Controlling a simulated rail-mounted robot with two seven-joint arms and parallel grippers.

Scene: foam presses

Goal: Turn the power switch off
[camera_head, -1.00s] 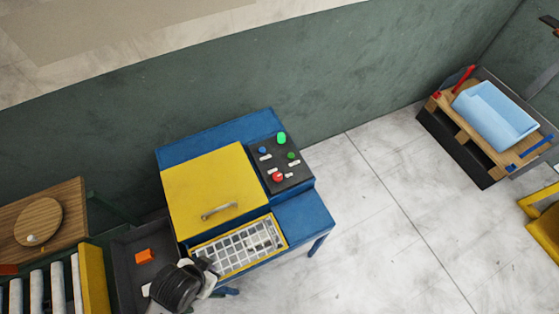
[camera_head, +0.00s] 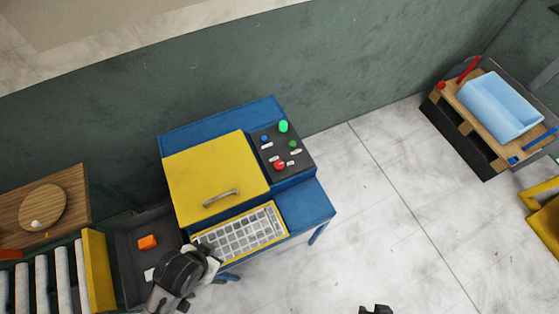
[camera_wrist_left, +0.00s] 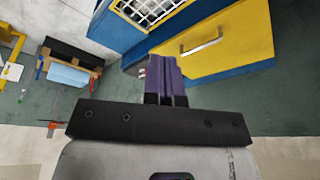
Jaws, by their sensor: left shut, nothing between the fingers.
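The blue press (camera_head: 308,205) has a dark control panel (camera_head: 270,155) on its top right. The panel carries a blue button (camera_head: 264,139), a green button (camera_head: 292,143), a red knob (camera_head: 279,165) and a green lamp (camera_head: 283,126). Which one is the power switch I cannot tell; the labels are too small. My left gripper (camera_head: 208,252) is at the front left of the press, near the grid, well away from the panel. In the left wrist view its purple fingers (camera_wrist_left: 165,75) are together and empty. A dark tip at the bottom edge may be my right gripper (camera_head: 376,310).
The press has a yellow lid (camera_head: 215,180) with a handle and a white grid (camera_head: 240,236) in front. A dark tray with an orange block (camera_head: 147,242) and a roller conveyor (camera_head: 42,280) are at left. A pallet with a blue bin (camera_head: 500,105) stands at right. Floor between is clear.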

